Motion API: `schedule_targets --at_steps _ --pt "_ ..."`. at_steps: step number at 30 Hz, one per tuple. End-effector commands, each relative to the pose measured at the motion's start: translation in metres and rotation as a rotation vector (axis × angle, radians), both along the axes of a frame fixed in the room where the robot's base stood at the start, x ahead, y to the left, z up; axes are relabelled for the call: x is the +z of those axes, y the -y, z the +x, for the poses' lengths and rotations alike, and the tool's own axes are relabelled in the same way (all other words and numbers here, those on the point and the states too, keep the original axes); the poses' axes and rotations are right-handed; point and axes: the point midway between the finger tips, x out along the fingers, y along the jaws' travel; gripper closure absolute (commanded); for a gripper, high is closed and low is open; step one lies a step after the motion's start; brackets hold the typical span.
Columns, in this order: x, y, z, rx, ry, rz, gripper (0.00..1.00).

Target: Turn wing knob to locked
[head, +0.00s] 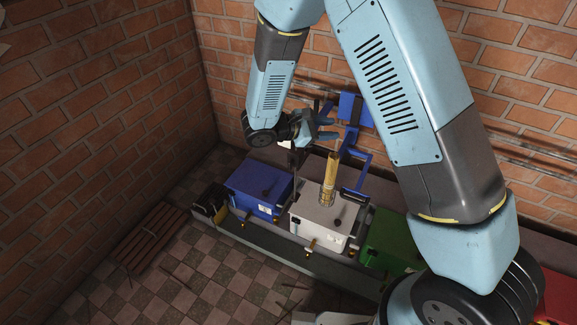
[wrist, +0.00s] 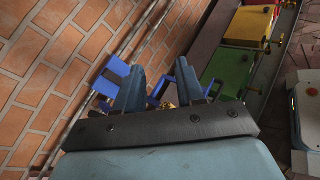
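No part can be made out for certain as the wing knob. A blue frame (head: 352,178) rises beside the cylinder to a blue block (head: 355,110) near the wall. My gripper (head: 329,127) is above the extruders, its two fingers apart. In the wrist view, the fingers (wrist: 161,73) show a clear gap with nothing held. A bit of brass (wrist: 168,105) shows low between them, mostly hidden by the gripper body.
A blue extruder (head: 258,188) stands left of the white one, and a green one (head: 388,244) to its right, partly behind my arm. A yellow one (wrist: 249,26) and a red one show in the wrist view. Brick walls with pipes stand close behind. The checkered floor (head: 215,265) is mostly clear.

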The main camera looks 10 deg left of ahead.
Motion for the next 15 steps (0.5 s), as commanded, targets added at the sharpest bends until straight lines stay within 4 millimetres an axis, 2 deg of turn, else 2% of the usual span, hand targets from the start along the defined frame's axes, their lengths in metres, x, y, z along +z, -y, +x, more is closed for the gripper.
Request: schedule_targets --at_steps 1,8,15 --pt "-0.016 -0.013 -0.001 0.049 -0.010 -0.042 0.62" --pt "-0.079 -0.069 -0.006 0.278 -0.028 -0.207 0.62" --pt "-0.153 -0.122 -0.029 0.525 -0.034 -0.362 0.62"
